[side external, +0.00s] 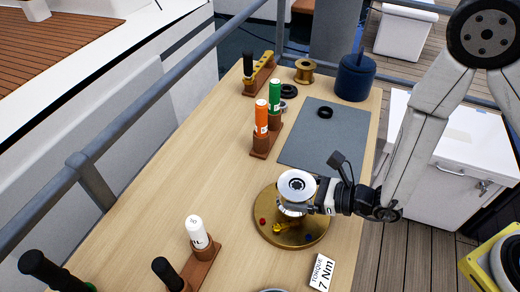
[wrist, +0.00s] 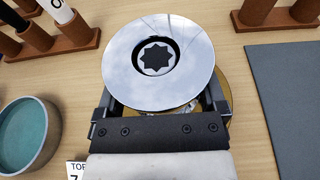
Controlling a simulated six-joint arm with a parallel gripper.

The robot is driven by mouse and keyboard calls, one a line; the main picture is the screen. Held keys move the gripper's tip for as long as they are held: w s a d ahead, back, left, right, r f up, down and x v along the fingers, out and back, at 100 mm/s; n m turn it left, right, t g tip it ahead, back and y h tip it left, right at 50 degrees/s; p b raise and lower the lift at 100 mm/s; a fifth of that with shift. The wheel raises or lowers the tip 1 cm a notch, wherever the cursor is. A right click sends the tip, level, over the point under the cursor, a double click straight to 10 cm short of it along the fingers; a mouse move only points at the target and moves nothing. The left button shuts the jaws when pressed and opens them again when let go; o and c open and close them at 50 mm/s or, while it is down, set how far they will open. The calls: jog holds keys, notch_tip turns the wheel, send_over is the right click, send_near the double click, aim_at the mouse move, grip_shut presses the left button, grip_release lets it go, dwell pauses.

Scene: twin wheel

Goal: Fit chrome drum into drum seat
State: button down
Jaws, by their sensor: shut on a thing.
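The chrome drum (side external: 297,185) is a shiny disc-topped cylinder. In the wrist view its round mirror face (wrist: 190,60) shows a dark star-shaped socket in the middle. My gripper (side external: 303,208) is shut on the drum, with a finger on each side of it. The drum is over the round brass base (side external: 305,236), which has a red knob at the left, a yellow part in front and a dark blue knob at the right. The drum seat is hidden under the drum and gripper, so I cannot tell whether the drum touches it.
A white-handled tool (side external: 196,232) stands in a brown rack at the front left. Orange (side external: 261,117) and green tools stand in another rack behind. A grey mat (side external: 310,145) holds a black ring. A "TORQUE 7 Nm" card (side external: 321,272) lies near the base. Bare wood is left of it.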

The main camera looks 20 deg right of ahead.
jog(key=shift+f, duration=1.05)
dwell(0.4)
grip_release()
jog(key=shift+f, duration=0.15)
jog(key=shift+d, duration=0.1)
jog(key=shift+v, duration=3.65)
